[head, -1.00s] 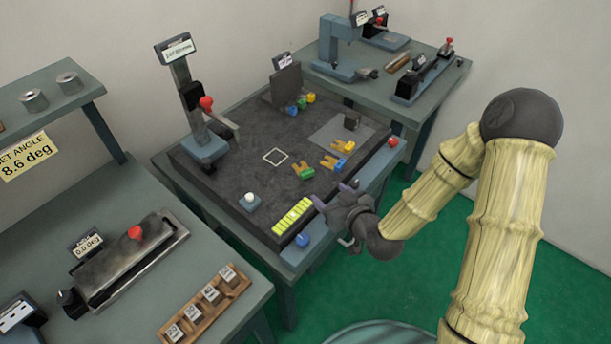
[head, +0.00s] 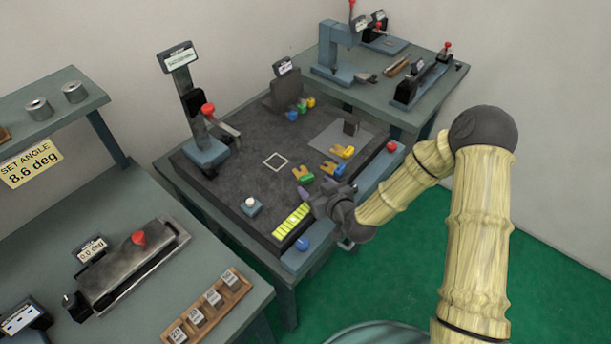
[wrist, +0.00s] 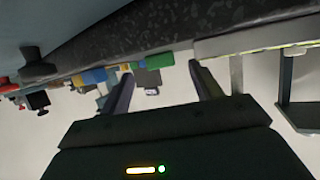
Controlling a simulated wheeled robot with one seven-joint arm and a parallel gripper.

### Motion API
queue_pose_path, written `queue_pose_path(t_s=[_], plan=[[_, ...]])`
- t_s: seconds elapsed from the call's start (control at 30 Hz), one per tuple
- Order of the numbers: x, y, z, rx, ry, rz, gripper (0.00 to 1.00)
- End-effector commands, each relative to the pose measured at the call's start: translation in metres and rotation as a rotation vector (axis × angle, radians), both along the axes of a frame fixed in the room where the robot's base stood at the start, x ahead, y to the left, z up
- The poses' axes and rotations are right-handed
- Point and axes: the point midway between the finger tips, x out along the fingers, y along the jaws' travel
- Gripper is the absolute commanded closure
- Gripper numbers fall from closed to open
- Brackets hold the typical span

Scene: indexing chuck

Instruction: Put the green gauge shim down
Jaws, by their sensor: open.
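The green gauge shim (head: 308,178) lies on the dark plate of the middle table, with a tan forked part at its left. A yellow shim (head: 344,151) and a blue shim (head: 337,168) lie behind it, to its right. My gripper (head: 312,197) is open, low over the plate's right edge, just in front of the green shim and apart from it. In the wrist view its two fingers (wrist: 160,78) are spread with nothing held between them. A green piece (wrist: 150,62) shows beyond the fingers; I cannot tell whether it is the shim.
A yellow segmented strip (head: 290,221) and a blue knob (head: 303,243) are close to my gripper at the plate's front. A white square outline (head: 276,161) marks bare plate. A lever post (head: 203,142) stands at left. A red button (head: 391,146) is at right.

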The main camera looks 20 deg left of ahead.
Motion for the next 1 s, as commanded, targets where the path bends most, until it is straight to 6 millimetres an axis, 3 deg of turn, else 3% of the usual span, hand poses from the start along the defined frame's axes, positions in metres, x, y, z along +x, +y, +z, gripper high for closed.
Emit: queue_pose_path(t_s=[0.3,0.83,1.0], plan=[[0.024,0.024,-0.010,0.001,0.001,0.000,0.36],[0.024,0.024,-0.011,0.000,0.000,0.000,0.36],[0.024,0.024,-0.011,-0.001,-0.001,0.000,0.68]])
